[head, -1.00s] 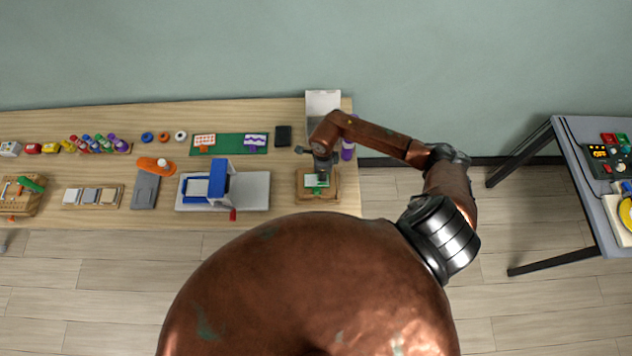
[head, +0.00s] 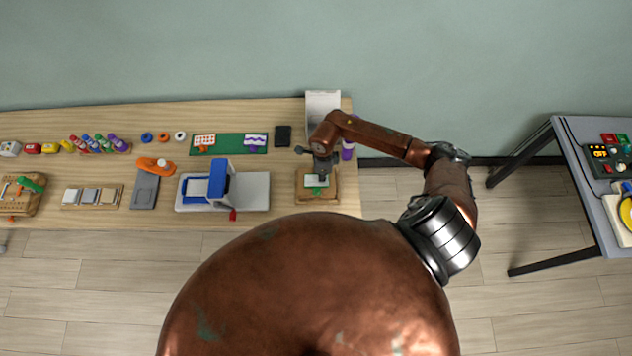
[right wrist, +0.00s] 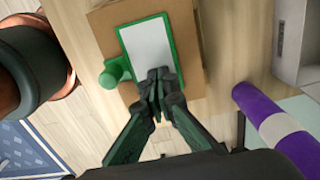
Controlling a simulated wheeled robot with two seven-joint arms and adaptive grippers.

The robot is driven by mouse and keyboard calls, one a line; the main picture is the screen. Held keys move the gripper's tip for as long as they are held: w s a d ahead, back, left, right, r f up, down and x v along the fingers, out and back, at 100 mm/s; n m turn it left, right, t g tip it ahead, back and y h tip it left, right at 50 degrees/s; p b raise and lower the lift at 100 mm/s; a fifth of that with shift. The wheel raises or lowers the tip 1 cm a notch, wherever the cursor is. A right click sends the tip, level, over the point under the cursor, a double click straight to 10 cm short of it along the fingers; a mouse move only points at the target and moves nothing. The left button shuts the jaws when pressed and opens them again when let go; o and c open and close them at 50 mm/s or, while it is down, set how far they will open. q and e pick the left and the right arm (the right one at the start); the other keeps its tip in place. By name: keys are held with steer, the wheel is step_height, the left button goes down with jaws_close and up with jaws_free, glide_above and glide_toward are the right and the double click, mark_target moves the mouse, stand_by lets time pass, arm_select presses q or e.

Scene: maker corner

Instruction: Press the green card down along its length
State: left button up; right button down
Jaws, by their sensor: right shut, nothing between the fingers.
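The green card (right wrist: 150,45) appears in the right wrist view as a pale rectangle with a green border, lying on a brown board (right wrist: 104,24). A green knob (right wrist: 114,72) stands at its left edge. In the head view the card (head: 311,182) is small and partly covered by my right gripper. My right gripper (right wrist: 158,76) is shut and empty, with its fingertips over the near end of the pale face. I cannot tell whether the tips touch it. My left gripper is not in view.
A purple bottle (head: 347,151) with a pale band stands close to the right gripper. A pale box (head: 322,101) stands behind. A blue and grey device (head: 250,190) lies to the left. Several small tools and printed cards cover the rest of the wooden table (head: 150,215).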

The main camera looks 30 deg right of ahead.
steer(key=shift+r+p, duration=1.5)
steer(key=shift+r, duration=0.95)
